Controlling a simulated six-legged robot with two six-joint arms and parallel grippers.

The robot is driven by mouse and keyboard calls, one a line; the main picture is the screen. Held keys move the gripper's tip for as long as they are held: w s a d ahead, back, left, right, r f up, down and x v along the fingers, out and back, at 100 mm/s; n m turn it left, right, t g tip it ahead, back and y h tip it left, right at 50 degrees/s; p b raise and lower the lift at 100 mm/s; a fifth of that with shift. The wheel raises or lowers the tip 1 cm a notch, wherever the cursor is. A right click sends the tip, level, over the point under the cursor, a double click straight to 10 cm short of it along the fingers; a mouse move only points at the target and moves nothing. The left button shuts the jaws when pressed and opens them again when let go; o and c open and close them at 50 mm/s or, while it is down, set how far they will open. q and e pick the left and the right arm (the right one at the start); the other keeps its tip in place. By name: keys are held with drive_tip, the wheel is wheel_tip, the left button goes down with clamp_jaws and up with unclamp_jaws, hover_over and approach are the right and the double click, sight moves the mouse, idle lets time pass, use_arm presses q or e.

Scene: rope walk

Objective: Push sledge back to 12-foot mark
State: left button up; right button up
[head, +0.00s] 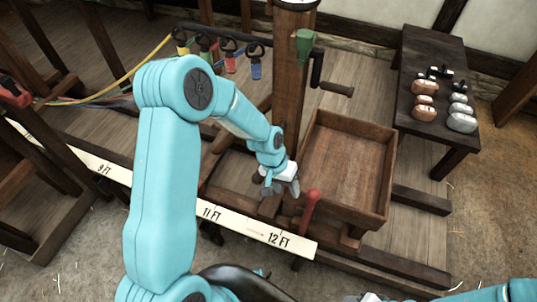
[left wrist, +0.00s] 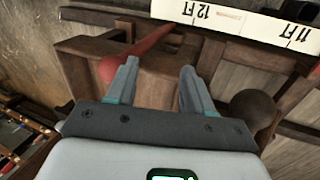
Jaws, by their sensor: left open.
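The wooden sledge carries an upright post (head: 290,75) with a crank handle (head: 336,88) and an open, empty wooden box (head: 346,165). A red lever (head: 309,208) on it leans over the white measuring board (head: 245,226), just right of the 12 FT label. My left gripper (head: 284,187) is open and empty, low over the sledge frame between post and lever. In the left wrist view its jaws (left wrist: 158,85) point at a wooden block; the red lever (left wrist: 145,46) passes behind the left finger. A dark round knob (left wrist: 252,108) is right of them. My right gripper (head: 374,297) barely shows at the bottom edge.
A dark bench (head: 430,75) with copper and grey weights stands at the back right. Coloured hooks (head: 229,58) hang on a bar left of the post. A yellow rope (head: 125,75) runs left. Wooden rails extend right; the front floor (head: 60,270) is clear.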

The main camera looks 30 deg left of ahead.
use_arm(q)
drive_tip(key=w+a+r+y+b, duration=0.1)
drive_tip(key=w+a+r+b, duration=0.1)
drive_tip(key=a+r, duration=0.6)
drive_tip(key=w+a+r+b, duration=0.25)
drive_tip(key=a+r, duration=0.35)
drive_tip(key=r, duration=0.4)
drive_tip(key=shift+n, duration=0.4)
drive_tip(key=x, duration=0.8)
drive_tip(key=b+x, duration=0.1)
drive_tip(key=x, duration=0.7)
drive_tip(key=shift+w+a+f, duration=0.1)
drive_tip(key=shift+a, duration=0.1)
drive_tip(key=shift+d, duration=0.1)
clamp_jaws()
